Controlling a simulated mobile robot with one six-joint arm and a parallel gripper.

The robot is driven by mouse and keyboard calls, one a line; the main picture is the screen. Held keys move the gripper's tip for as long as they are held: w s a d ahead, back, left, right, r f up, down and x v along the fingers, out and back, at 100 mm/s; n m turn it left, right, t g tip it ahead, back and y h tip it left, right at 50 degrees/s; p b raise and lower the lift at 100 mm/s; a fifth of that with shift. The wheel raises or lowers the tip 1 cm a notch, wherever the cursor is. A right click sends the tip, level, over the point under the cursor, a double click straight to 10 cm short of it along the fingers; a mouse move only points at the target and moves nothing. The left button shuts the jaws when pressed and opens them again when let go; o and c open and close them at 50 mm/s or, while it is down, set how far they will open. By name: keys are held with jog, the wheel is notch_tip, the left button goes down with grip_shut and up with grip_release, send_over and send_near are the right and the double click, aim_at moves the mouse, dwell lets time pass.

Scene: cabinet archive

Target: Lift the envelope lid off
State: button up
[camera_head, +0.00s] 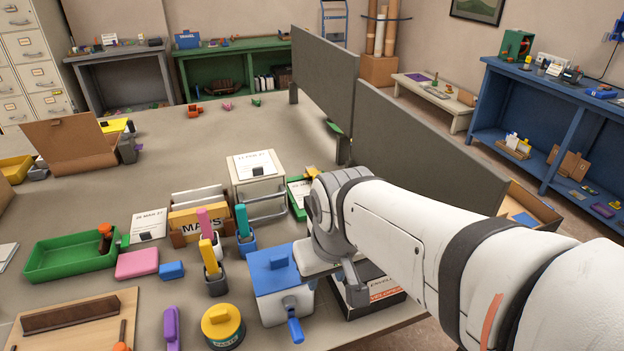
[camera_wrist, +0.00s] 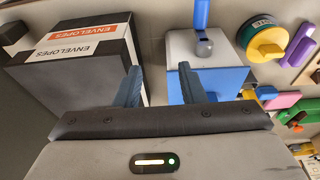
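The envelope box (camera_head: 372,293) is dark with a white and orange label. It stands near the table's front edge in the head view, largely hidden behind my arm and gripper. In the wrist view the envelope box (camera_wrist: 75,85) fills the left side, with two "ENVELOPES" labels and a dark broad face. I cannot tell clearly where its lid ends and its body begins. My gripper (camera_wrist: 158,74) is open, its two fingers apart with nothing visible between them. The left finger overlaps the box's right edge in the wrist view; I cannot tell whether they touch.
A blue-topped white box with a crank (camera_head: 282,285) stands close left of my gripper. A yellow-lidded paste tub (camera_head: 222,325), pen cups (camera_head: 214,278), a green tray (camera_head: 70,256) and a drawer unit (camera_head: 257,187) crowd nearby. A grey partition (camera_head: 420,150) runs behind my arm.

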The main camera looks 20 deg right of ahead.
jog(key=w+d+r+n, duration=0.1)
jog(key=w+n, duration=0.1)
jog(key=w+d+r+n, duration=0.2)
jog(key=n, duration=0.1)
jog(key=w+d+r+n+g, duration=0.1)
jog(key=w+r+n, duration=0.1)
jog(key=shift+w+d+n, duration=0.15)
jog(key=shift+n, duration=0.25)
jog(key=w+d+r+n, duration=0.1)
jog(key=d+n, duration=0.1)
jog(key=n, duration=0.1)
jog(key=w+d+r+n+g, duration=0.1)
jog(key=w+d+n, duration=0.1)
jog(key=d+n, duration=0.1)
jog(key=w+d+r+n, duration=0.2)
jog(key=n, duration=0.1)
jog(key=shift+w+d+g+p, duration=0.1)
jog(key=shift+d+g+p, duration=0.2)
jog(key=shift+d, duration=0.1)
jog(key=shift+w+d+f+n, duration=0.1)
jog(key=shift+d+n, duration=0.05)
jog(key=shift+n, duration=0.35)
jog(key=shift+f, duration=0.3)
jog(key=f, duration=0.4)
jog(key=a+f, duration=0.1)
jog(key=f, duration=0.2)
jog(key=shift+w, duration=0.1)
jog(key=shift+c, duration=0.2)
grip_shut()
jog(key=shift+r, duration=0.1)
